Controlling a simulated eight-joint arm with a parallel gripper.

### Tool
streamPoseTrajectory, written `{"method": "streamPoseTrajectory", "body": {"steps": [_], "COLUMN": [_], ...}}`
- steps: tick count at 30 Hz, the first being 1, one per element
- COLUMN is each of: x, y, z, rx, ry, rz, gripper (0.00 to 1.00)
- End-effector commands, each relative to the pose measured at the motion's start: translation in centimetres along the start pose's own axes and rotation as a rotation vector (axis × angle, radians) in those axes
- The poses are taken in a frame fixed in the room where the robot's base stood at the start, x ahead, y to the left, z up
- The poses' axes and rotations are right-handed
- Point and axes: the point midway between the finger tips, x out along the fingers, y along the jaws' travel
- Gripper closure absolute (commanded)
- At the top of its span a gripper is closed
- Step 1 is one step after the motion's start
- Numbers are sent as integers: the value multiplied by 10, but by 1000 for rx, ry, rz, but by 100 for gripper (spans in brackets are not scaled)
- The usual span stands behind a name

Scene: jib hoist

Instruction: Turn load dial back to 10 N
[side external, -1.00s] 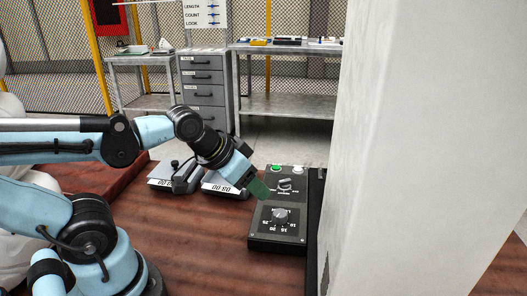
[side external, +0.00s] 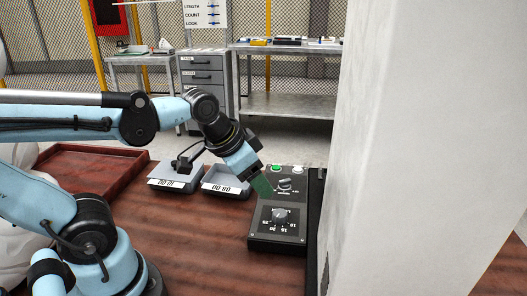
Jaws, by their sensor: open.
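The load dial (side external: 280,215) is a grey knob on the lower part of a dark control box (side external: 277,246), with printed numbers around it. The box stands on the brown table beside the pale column. My gripper (side external: 264,186) is just above and left of the dial, over the box's left edge, tilted down toward it. Its green fingers are open and look apart from the knob. The knob's exact setting is too small to read.
A green button (side external: 276,168), a white button (side external: 298,169) and a small lever (side external: 285,184) sit on the box's upper part. A large pale column (side external: 430,150) blocks the right side.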

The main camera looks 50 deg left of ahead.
Motion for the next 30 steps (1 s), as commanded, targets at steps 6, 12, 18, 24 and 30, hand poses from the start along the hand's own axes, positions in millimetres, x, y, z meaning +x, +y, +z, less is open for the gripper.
{"method": "streamPoseTrajectory", "body": {"steps": [6,12,18,24,30], "x": [-2,4,10,14,32], "y": [1,3,4,5,7], "z": [-30,-52,-64,-64,-53], "rx": [306,576,747,795,794], "ry": [-199,-357,-446,-468,-467], "rz": [77,196,297,328,327], "gripper": [37,37,37,37,37]}}
